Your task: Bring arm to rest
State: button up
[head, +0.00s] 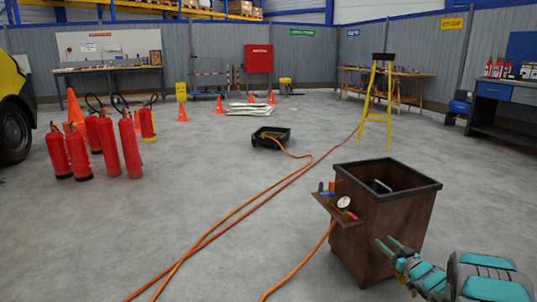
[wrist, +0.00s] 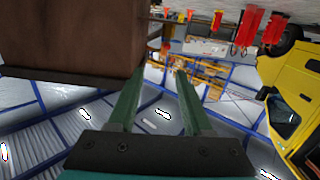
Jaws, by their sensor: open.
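My gripper (head: 388,246) is at the lower right of the head view, its two green fingers spread apart with nothing between them. It is beside the right side of a brown open-topped bin (head: 398,225); whether it touches the bin cannot be told. The wrist view is turned upside down. There my gripper (wrist: 155,85) shows its fingers apart and empty, with the brown bin (wrist: 70,35) close at the upper left.
An orange hose (head: 240,208) runs across the floor past the bin. Several red extinguishers (head: 130,148) stand at the left. A black tray (head: 271,137) and a yellow stepladder (head: 377,100) stand farther back. The floor at centre left is open.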

jog(key=s+d+r+m+g+h, duration=0.2)
jog(key=s+r+g+h, duration=0.15)
jog(key=r+h, duration=0.45)
jog(key=s+a+r+m+g+h+p, duration=0.1)
jog(key=s+a+r+g, duration=0.15)
jog(key=s, duration=0.35)
jog(key=s+a+r+m+g, duration=0.2)
jog(key=s+r+g, duration=0.1)
jog(key=s, duration=0.3)
jog(key=s+a+g+y, duration=0.1)
jog(key=s+a+g, duration=0.2)
jog(key=s+a, duration=0.5)
jog(key=s+a+r+n+g+y+p, duration=0.1)
jog(key=s+a, duration=0.7)
jog(key=s, duration=1.3)
jog(key=s+a+g+y, duration=0.2)
jog(key=s+a+g, duration=0.3)
jog(key=s, duration=0.9)
jog(key=a, duration=0.3)
jog(key=shift+s+a+r+n+g+p, duration=0.2)
jog(key=shift+a+n+g+p, duration=0.1)
jog(key=shift+a, duration=0.05)
jog(key=shift+w, duration=0.1)
